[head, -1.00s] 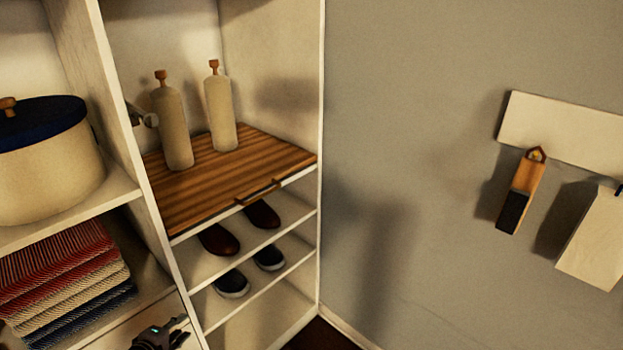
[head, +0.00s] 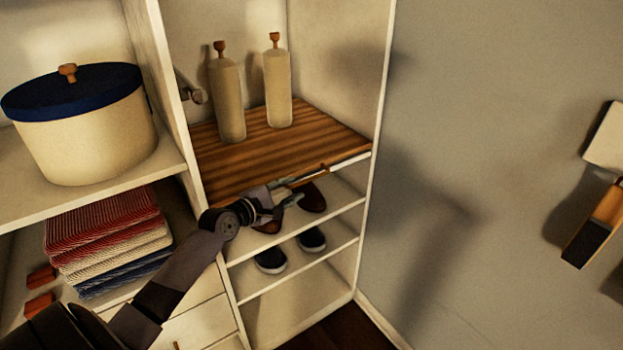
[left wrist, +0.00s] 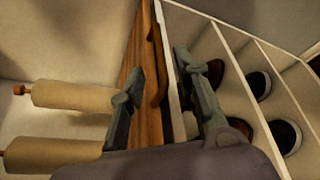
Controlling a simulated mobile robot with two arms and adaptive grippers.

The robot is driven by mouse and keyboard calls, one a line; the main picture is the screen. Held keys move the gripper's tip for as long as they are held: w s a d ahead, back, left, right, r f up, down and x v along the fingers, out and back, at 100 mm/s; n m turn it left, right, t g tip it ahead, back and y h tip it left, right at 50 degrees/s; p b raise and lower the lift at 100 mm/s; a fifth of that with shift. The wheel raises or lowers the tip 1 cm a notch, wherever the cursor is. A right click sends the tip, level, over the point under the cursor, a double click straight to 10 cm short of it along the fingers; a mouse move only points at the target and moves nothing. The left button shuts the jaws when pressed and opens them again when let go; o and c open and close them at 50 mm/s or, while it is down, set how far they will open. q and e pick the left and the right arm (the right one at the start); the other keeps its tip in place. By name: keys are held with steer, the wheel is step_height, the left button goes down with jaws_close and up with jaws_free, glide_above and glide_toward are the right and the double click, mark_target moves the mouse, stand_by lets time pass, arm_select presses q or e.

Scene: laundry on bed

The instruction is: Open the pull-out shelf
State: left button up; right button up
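The pull-out shelf (head: 325,132) is a striped brown wooden board with a pale front edge, in the right column of the white cabinet. Its wooden bar handle (head: 312,175) is on the front edge; the handle also shows in the left wrist view (left wrist: 156,68). My left gripper (head: 290,189) is at the front edge, by the handle. In the left wrist view its two fingers (left wrist: 160,65) are apart, with the handle appearing between them; I see no clear contact. My right gripper is in no view.
Two beige bottles (head: 228,100) (head: 278,88) with wooden stoppers stand on the shelf. Shoes (head: 312,239) lie on white shelves below. A pot with a blue lid (head: 85,130) and folded towels (head: 110,240) are at left. A grey wall (head: 480,150) is at right.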

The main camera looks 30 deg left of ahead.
mark_target(307, 181)
arm_select(q)
steer(key=b+x, duration=0.1)
steer(key=x, duration=0.8)
steer(key=shift+w+f, duration=0.1)
steer(key=shift+w, duration=0.2)
jaws_close()
stand_by(0.5)
